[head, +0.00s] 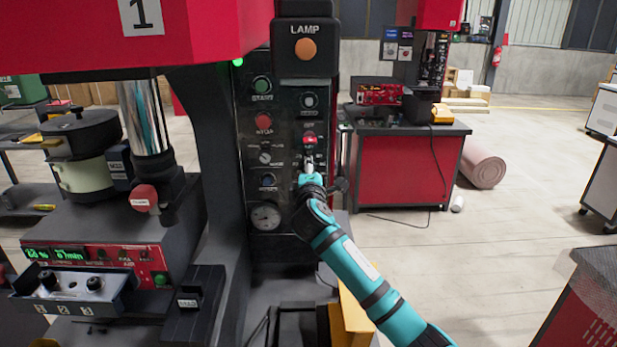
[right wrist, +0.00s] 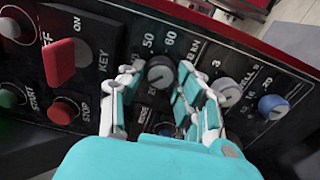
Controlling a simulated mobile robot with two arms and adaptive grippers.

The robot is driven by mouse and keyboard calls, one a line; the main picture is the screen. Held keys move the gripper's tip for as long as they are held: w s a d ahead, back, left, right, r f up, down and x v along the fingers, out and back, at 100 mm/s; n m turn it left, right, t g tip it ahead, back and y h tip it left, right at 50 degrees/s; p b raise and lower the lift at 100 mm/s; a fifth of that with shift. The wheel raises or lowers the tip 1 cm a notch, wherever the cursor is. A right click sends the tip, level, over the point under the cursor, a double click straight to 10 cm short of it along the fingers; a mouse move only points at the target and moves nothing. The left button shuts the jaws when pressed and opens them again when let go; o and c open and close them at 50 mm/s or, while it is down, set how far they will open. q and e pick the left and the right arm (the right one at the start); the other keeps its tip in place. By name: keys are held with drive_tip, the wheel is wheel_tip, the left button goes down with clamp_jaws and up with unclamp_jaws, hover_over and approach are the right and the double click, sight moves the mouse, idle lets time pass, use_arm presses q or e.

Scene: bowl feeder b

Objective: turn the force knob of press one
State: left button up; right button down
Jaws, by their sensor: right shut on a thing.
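The press with the number 1 (head: 140,16) stands at the left, with its dark control panel (head: 285,185) facing me. My right gripper (head: 308,173) is at the right side of this panel, and it hides what lies under its fingers. In the right wrist view, the force knob (right wrist: 160,72) is dark and round, with 50, 60 and kN printed near it. My right gripper (right wrist: 160,78) has one finger on each side of this knob and is shut on it. My left gripper is not in view.
A grey knob (right wrist: 228,92) and a blue knob (right wrist: 272,107) lie close to the right finger. A red key switch (right wrist: 60,62), a green start button (right wrist: 10,97) and a red stop button (right wrist: 62,111) lie to the left. Open floor (head: 530,190) lies at the right.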

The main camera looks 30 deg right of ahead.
drive_tip(key=shift+m+b, duration=1.75)
drive_tip(key=shift+m, duration=2.75)
drive_tip(key=shift+f, duration=0.1)
drive_tip(key=c, duration=0.9)
unclamp_jaws()
drive_tip(key=shift+c, duration=0.2)
drive_tip(key=v, duration=1.2)
